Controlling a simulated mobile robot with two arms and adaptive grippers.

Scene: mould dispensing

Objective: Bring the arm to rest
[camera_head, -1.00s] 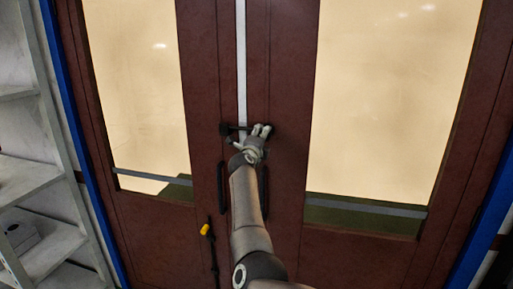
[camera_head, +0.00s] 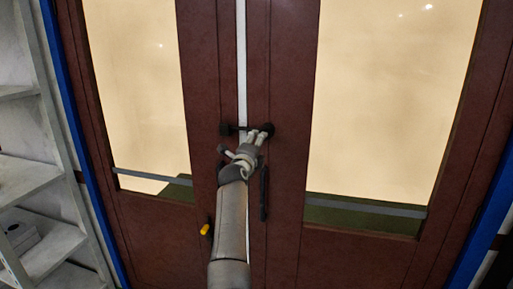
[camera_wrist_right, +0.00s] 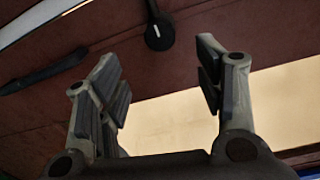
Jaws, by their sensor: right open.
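My right gripper (camera_head: 240,141) is in front of the reddish-brown double door (camera_head: 285,170), just below its black latch bar (camera_head: 240,129). The gripper's fingers are spread, with nothing between them. In the right wrist view the open fingers (camera_wrist_right: 157,65) frame bare door, and a black round-ended latch part (camera_wrist_right: 159,36) lies beyond them. In the head view the fingertips overlap the latch's right end; I cannot tell whether they touch it. My left gripper is not in view.
A black vertical pull handle (camera_head: 264,195) is right beside my forearm. A yellow-tipped item (camera_head: 206,230) is left of the arm, partly hidden. Grey shelves (camera_head: 30,180) stand at the far left. Blue door frame posts edge both sides.

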